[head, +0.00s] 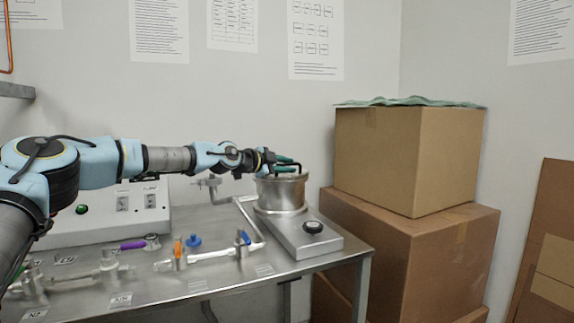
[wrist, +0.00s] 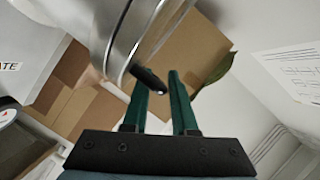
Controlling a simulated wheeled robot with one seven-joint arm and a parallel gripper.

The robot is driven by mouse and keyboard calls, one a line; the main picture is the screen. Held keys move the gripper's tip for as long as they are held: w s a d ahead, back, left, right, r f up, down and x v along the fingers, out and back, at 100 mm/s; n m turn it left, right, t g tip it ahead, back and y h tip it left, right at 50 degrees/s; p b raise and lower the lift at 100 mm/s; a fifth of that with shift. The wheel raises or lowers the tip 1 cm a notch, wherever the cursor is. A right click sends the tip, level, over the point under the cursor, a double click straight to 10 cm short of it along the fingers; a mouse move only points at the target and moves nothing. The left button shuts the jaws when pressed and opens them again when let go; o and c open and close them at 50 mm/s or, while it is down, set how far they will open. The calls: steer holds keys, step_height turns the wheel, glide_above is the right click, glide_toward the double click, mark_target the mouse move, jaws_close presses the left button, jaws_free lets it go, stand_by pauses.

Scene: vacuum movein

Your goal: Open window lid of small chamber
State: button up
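The small chamber (head: 281,197) is a round steel pot at the right end of the metal table. It also shows in the wrist view at the upper left (wrist: 95,30), where it appears tilted. Its window lid seems to lie on top, mostly hidden behind my gripper in the head view. A black handle (wrist: 147,78) sticks out from the chamber's rim in the wrist view. My gripper (head: 288,164) is at the chamber's top. Its green fingers (wrist: 158,82) are apart, with the handle's end near the left fingertip. I cannot tell whether they touch.
The chamber stands on a grey base with a black knob (head: 313,227). Pipes with an orange valve (head: 179,252) and a blue valve (head: 243,238) lie left of it. A control box (head: 110,212) stands behind my arm. Stacked cardboard boxes (head: 405,158) stand close on the right.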

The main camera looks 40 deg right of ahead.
steer(key=shift+c, duration=0.2)
jaws_close()
stand_by(1.1)
